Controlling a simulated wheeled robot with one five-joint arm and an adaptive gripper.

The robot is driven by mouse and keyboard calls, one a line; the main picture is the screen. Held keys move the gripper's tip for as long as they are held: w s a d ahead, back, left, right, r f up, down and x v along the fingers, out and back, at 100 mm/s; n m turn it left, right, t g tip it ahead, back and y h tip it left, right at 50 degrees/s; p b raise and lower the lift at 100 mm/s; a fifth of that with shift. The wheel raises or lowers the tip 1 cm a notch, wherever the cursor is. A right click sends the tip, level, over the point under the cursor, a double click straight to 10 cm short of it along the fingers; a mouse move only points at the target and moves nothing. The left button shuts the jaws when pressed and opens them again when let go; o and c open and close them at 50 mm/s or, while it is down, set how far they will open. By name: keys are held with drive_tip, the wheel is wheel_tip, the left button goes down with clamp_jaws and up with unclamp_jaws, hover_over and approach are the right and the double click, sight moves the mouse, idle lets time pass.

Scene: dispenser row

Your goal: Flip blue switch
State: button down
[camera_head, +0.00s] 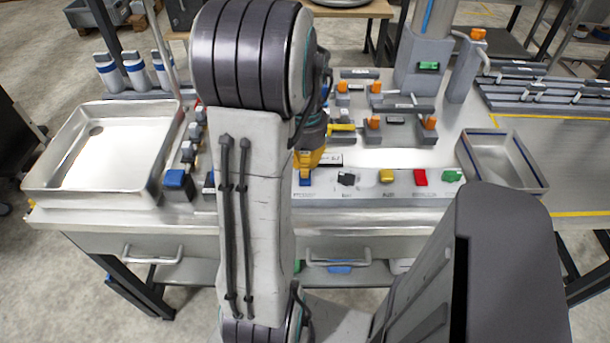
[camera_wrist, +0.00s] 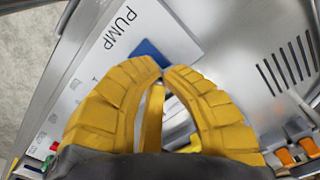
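The blue switch (camera_head: 305,177) sits at the left end of a row of coloured switches on the front panel. In the wrist view the blue switch (camera_wrist: 152,52) shows just beyond my fingertips, beside a plate marked PUMP. My gripper (camera_head: 308,160) has yellow fingers and points down just behind and above the switch. In the wrist view my gripper (camera_wrist: 163,70) has its tips almost together, with only a narrow gap and nothing held. The fingers partly cover the switch, and I cannot tell whether they touch it.
A black switch (camera_head: 346,178), yellow switch (camera_head: 386,176), red switch (camera_head: 420,177) and green switch (camera_head: 452,175) stand to the right. Another blue block (camera_head: 175,179) is at the left, by a metal tray (camera_head: 60,190). Orange-topped fittings (camera_head: 373,123) stand behind. A small bin (camera_head: 520,178) is at right.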

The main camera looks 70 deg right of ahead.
drive_tip(key=shift+f+b, duration=0.35)
drive_tip(key=shift+f, duration=0.1)
drive_tip(key=shift+r, duration=0.2)
drive_tip(key=shift+r+p, duration=3)
drive_tip(key=shift+r, duration=0.35)
drive_tip(key=shift+n, duration=0.3)
